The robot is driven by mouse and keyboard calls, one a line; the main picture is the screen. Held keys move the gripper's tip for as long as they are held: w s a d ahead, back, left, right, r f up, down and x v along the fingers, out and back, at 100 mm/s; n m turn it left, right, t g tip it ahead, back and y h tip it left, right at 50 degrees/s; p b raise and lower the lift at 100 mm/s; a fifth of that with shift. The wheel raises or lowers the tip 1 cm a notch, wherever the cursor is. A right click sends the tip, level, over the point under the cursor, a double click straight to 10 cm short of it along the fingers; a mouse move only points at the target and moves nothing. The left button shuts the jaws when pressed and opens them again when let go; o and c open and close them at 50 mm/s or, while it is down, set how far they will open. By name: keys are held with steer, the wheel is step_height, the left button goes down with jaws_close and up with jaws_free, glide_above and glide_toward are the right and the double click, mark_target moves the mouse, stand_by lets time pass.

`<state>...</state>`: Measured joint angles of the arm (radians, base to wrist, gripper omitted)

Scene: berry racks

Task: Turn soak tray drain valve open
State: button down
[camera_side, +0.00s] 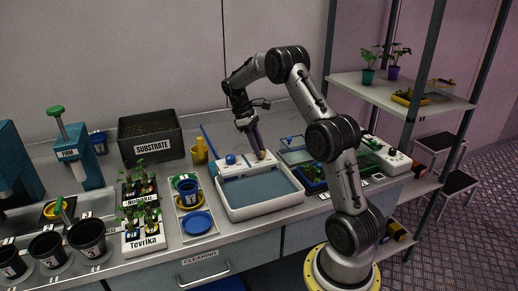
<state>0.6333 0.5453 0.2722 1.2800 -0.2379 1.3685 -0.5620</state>
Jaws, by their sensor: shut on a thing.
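The soak tray (232,213) is a white basin with grey-blue liquid, standing on the bench in the middle of the side view. A white panel with a round blue knob (231,159) stands along its back edge. My gripper (260,154) points down at the right part of this panel, to the right of the blue knob and apart from it. Its dark fingers are shut on a small part there, which I take to be the drain valve. The fingers mostly hide it, so its turn angle cannot be told.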

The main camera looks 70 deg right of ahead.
steer(key=c, duration=0.6)
jaws_free()
steer(key=shift+c, duration=0.2)
steer(key=shift+w+r, duration=0.1)
steer(key=v, duration=1.3)
steer(key=shift+r, duration=0.3)
steer(key=shift+w+a, duration=0.1)
steer(key=shift+w, duration=0.05)
